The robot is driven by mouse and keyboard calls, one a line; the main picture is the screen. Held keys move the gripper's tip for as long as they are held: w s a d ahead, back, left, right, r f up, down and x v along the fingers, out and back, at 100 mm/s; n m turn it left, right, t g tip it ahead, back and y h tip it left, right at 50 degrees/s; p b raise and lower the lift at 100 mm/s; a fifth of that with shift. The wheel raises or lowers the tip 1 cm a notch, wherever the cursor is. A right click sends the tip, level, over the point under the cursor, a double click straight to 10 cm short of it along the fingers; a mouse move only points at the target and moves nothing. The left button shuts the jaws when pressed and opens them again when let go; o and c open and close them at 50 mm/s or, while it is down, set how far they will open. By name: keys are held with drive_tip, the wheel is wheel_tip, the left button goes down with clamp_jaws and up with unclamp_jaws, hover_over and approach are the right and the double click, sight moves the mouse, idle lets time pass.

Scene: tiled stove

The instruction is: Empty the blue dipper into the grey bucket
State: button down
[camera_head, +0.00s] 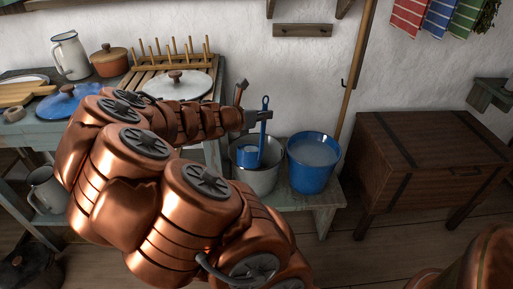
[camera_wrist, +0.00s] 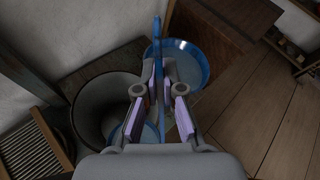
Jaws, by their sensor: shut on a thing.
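My gripper (camera_head: 257,118) is shut on the upright handle of the blue dipper (camera_head: 248,155). The handle rises above the jaws. The dipper's cup hangs below, over or inside the mouth of the grey bucket (camera_head: 261,184); its exact height against the rim is unclear. In the wrist view the jaws (camera_wrist: 159,95) hold the blue handle, and part of the cup (camera_wrist: 150,133) shows below, partly hidden by the gripper, with a pale surface inside. The cup looks about level. The grey bucket (camera_wrist: 84,100) lies to the left there.
A blue bucket (camera_head: 313,176) with pale liquid stands right of the grey one, on a low bench (camera_head: 329,193). A wooden chest (camera_head: 430,150) is farther right. A table with pots and a plate rack (camera_head: 170,58) stands at left. The white wall is close behind.

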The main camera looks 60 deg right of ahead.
drive_tip(key=shift+w+d+r+y+p, duration=0.25)
drive_tip(key=shift+d+p, duration=0.2)
drive_tip(key=shift+p, duration=0.3)
drive_tip(key=shift+w+d+r+y+p, duration=0.15)
drive_tip(key=shift+d+r+p, duration=0.25)
drive_tip(key=shift+p, duration=0.3)
drive_tip(key=shift+w+d+f+n+p, duration=0.15)
drive_tip(key=shift+d+n+p, duration=0.1)
drive_tip(key=shift+n+p, duration=0.1)
drive_tip(key=shift+d, duration=0.15)
drive_tip(key=shift+w+d+y+p, duration=0.1)
drive_tip(key=shift+d+y+p, duration=0.2)
drive_tip(key=shift+p, duration=0.25)
drive_tip(key=shift+w+d+y+p, duration=0.25)
drive_tip(key=shift+d+y+p, duration=0.25)
drive_tip(key=shift+p, duration=0.35)
drive_tip(key=shift+w+d+f+p, duration=0.2)
drive_tip(key=shift+w+d+p, duration=0.05)
drive_tip(key=shift+d+p, duration=0.4)
drive_tip(key=shift+w+d+f+n+g+y+p, duration=0.2)
drive_tip(key=shift+d+f+y+p, duration=0.15)
drive_tip(key=shift+p, duration=0.35)
drive_tip(key=shift+w+d+f+n+g+y+p, duration=0.15)
drive_tip(key=shift+d+f+y+p, duration=0.2)
drive_tip(key=shift+p, duration=0.35)
